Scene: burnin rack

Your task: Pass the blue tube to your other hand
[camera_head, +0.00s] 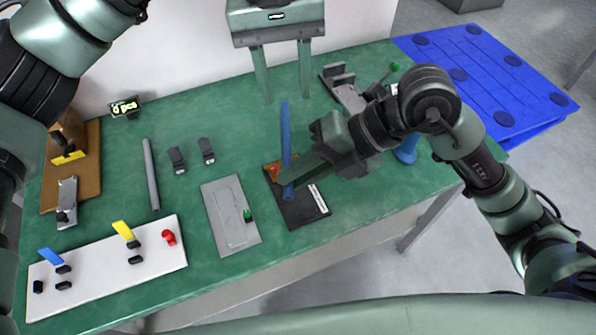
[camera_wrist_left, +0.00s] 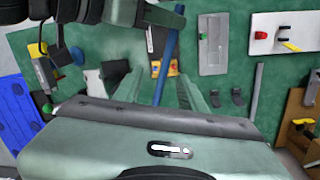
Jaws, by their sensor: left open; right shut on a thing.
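The blue tube (camera_head: 286,135) stands nearly upright above the table in the head view. My right gripper (camera_head: 285,180) is shut on it near its lower end. My left gripper (camera_head: 286,97) is open and points down above the tube. The tube's top end is at about the level of the left fingertips, between them in the picture. In the left wrist view, the tube (camera_wrist_left: 166,62) runs between the open left fingers (camera_wrist_left: 162,80); I cannot tell whether its top is fully between them in depth. The right gripper (camera_wrist_left: 165,14) shows there at the top edge.
Below the tube is a black tray (camera_head: 298,213) on the green table (camera_head: 200,165). Left of it lie a grey plate (camera_head: 230,205), two black clips, a grey bar (camera_head: 151,175) and a white switch panel (camera_head: 105,270). A blue pallet (camera_head: 490,80) lies at the back right.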

